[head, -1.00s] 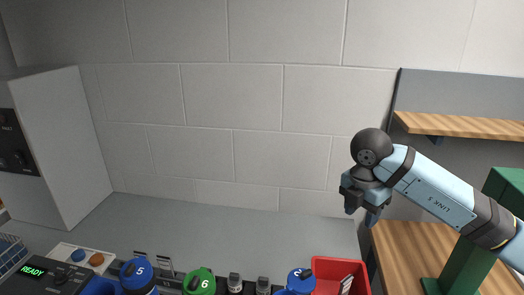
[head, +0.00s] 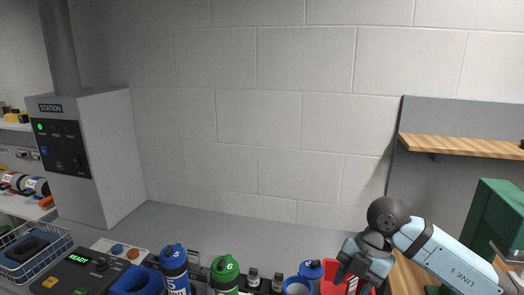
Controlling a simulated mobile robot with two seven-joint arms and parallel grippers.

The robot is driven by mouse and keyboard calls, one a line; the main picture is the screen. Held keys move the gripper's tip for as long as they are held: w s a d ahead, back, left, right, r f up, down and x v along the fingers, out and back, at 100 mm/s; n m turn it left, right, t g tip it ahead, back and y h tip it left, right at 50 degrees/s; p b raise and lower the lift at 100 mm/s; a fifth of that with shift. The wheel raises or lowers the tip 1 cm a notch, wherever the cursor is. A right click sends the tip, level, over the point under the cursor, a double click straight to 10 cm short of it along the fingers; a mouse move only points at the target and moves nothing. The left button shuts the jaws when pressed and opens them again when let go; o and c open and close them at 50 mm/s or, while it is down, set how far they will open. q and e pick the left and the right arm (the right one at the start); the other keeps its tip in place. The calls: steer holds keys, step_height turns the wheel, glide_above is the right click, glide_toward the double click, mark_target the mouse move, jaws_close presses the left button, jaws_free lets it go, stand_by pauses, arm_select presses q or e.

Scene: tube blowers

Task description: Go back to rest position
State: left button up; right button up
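My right gripper (head: 355,279) comes in from the right in the head view and points down at the front of the bench. Its fingers look apart, and nothing shows held between them. My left gripper is not in view.
A black READY device (head: 78,272) and wire basket (head: 40,252) are left. A grey station box (head: 105,150) stands behind. The grey bench (head: 230,230) is clear at the back.

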steer(key=s+a+n+g+y, duration=0.1)
steer(key=s+a+y, duration=0.3)
steer(key=a+y, duration=0.3)
steer(key=s+a+g+y, duration=0.1)
steer(key=s+a+y, duration=0.3)
steer(key=a+y, duration=0.25)
steer(key=d+f+m+t+h+p, duration=0.1)
steer(key=d+f+m+t+h, duration=0.25)
steer(key=f+m+t, duration=0.45)
steer(key=d+f+m+t+h, duration=0.3)
steer(key=d+m+t, duration=0.2)
steer(key=m+t, duration=0.7)
steer(key=s+d+f+m+g+h, duration=0.2)
steer(key=s+f, duration=0.4)
steer(key=f, duration=0.3)
steer(key=s+d+f+m+g+h, duration=0.3)
steer(key=s+d+f+g+h, duration=0.1)
steer(key=s+f, duration=0.3)
step_height(320, 180, down, 2)
steer(key=shift+f+m+h, duration=0.1)
steer(key=shift+m+h, duration=0.2)
steer(key=shift+h, duration=0.4)
steer(key=shift+d, duration=0.1)
steer(key=shift+c, duration=0.4)
